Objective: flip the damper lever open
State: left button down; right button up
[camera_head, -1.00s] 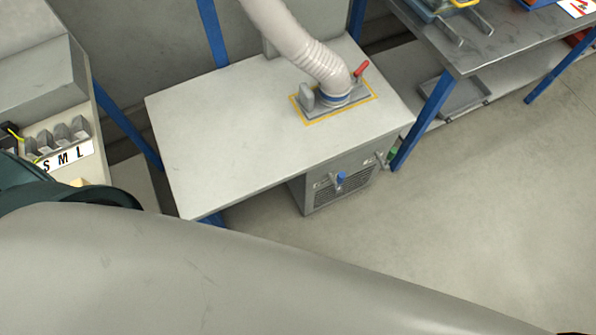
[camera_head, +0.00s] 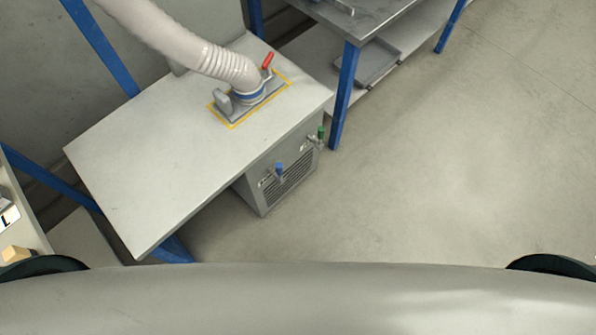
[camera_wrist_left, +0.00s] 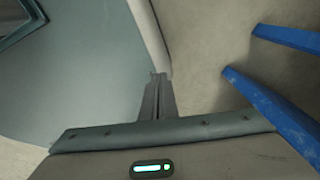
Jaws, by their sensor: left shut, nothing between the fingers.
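The damper lever (camera_head: 267,62) has a red handle and stands tilted up beside the white ribbed hose (camera_head: 215,62). It is on the grey hose fitting (camera_head: 247,97), inside a yellow outline on the light table (camera_head: 155,150). My left gripper (camera_wrist_left: 158,78) shows only in the left wrist view, with its fingers together and nothing between them. It is away from the lever, which is not in that view. My right gripper is not in view.
A grey unit with a blue valve (camera_head: 280,168) and a green valve (camera_head: 321,132) stands under the table. Blue legs (camera_head: 346,95) carry a metal bench at the back. A tray (camera_head: 372,62) lies on its lower shelf. The floor (camera_head: 450,170) at right is clear.

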aim_at(281, 180)
jog(key=k+l, duration=0.1)
jog(key=l, duration=0.35)
jog(key=k+l+z, duration=0.1)
jog(key=l, duration=0.4)
jog(key=k+l, duration=0.15)
jog(key=l, duration=0.3)
jog(key=k+l, duration=0.1)
jog(key=l, duration=0.4)
jog(key=z, duration=0.05)
